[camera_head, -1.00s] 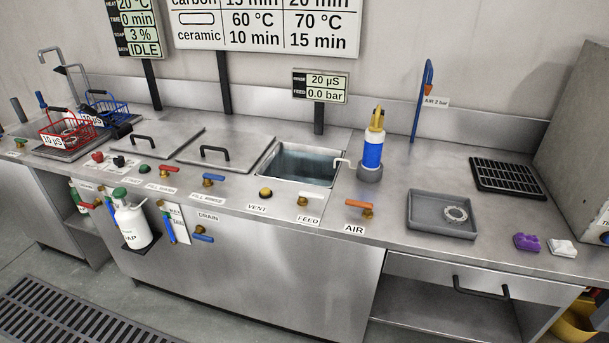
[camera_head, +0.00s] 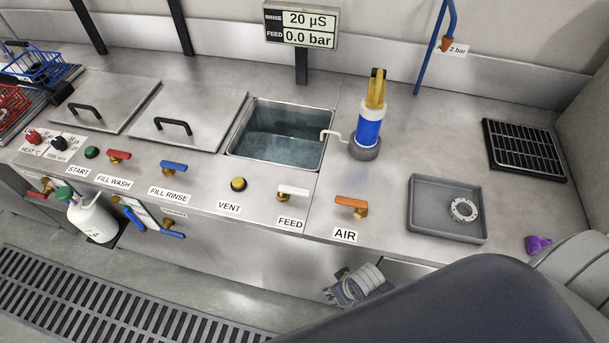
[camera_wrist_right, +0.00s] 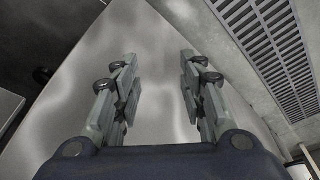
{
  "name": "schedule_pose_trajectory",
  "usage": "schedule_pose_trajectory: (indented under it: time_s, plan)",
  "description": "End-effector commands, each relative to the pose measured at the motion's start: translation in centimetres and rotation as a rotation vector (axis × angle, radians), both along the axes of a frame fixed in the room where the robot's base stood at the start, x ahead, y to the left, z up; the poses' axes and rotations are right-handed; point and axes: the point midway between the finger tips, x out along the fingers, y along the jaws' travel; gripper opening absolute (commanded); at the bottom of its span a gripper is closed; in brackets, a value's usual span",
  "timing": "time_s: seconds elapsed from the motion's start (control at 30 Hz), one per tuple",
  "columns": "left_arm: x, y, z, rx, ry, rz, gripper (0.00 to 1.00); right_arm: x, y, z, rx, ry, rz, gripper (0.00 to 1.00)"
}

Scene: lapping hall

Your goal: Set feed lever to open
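The feed lever (camera_head: 293,190) is a white handle on a brass valve at the counter's front, above the FEED label (camera_head: 290,222). Its handle lies roughly along the counter edge, reaching right from the valve. The display (camera_head: 301,24) reads feed 0.0 bar. My right gripper (camera_head: 340,287) is in front of the cabinet face, below and right of the lever, apart from it. In the right wrist view its two fingers (camera_wrist_right: 159,58) stand apart with nothing between them. My left gripper is not in view.
The orange AIR lever (camera_head: 350,203) is right of the feed lever and the yellow VENT knob (camera_head: 238,184) is left. Behind are an open water basin (camera_head: 325,150) and a blue cartridge (camera_head: 368,132). A grey tray (camera_head: 420,215) holds a ring.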

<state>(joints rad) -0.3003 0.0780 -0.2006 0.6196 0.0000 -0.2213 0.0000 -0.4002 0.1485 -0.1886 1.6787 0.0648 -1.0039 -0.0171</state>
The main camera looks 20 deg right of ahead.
Motion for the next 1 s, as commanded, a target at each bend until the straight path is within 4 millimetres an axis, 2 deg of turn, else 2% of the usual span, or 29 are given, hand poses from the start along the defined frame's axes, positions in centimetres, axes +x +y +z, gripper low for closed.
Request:
schedule_pose_trajectory:
  time_s: [0.03, 0.1, 0.27, 0.4, 0.43, 0.47, 0.57, 0.8, 0.87, 1.0]
  plan:
    - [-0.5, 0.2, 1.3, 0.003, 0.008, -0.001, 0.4, 0.8, 0.3, 3.7, 0.006, -0.018, 0.007, 0.38]
    - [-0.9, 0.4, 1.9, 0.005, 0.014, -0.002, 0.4, 1.4, 0.6, 7.1, 0.011, -0.029, 0.015, 0.38]
    - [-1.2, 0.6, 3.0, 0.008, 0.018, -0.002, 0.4, 2.1, 1.2, 13.3, 0.021, -0.055, 0.032, 0.38]
    - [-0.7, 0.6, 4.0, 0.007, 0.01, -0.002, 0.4, 2.1, 1.5, 18.0, 0.027, -0.073, 0.048, 0.38]
    - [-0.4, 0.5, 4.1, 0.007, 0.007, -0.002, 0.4, 2.4, 1.7, 18.8, 0.03, -0.079, 0.06, 0.38]
    - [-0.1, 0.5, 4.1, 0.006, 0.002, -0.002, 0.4, 3.5, 2.1, 19.3, 0.04, -0.095, 0.097, 0.38]
    - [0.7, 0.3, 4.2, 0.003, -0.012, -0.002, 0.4, 5.7, 3.4, 20.0, 0.067, -0.12, 0.188, 0.38]
    - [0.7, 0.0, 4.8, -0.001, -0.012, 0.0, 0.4, 11.2, 5.4, 23.7, 0.107, -0.174, 0.444, 0.38]
    - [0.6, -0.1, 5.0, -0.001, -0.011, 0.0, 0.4, 12.7, 5.3, 24.9, 0.106, -0.178, 0.518, 0.38]
    - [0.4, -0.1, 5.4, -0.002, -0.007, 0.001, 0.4, 15.5, 3.7, 27.7, 0.095, -0.162, 0.651, 0.38]
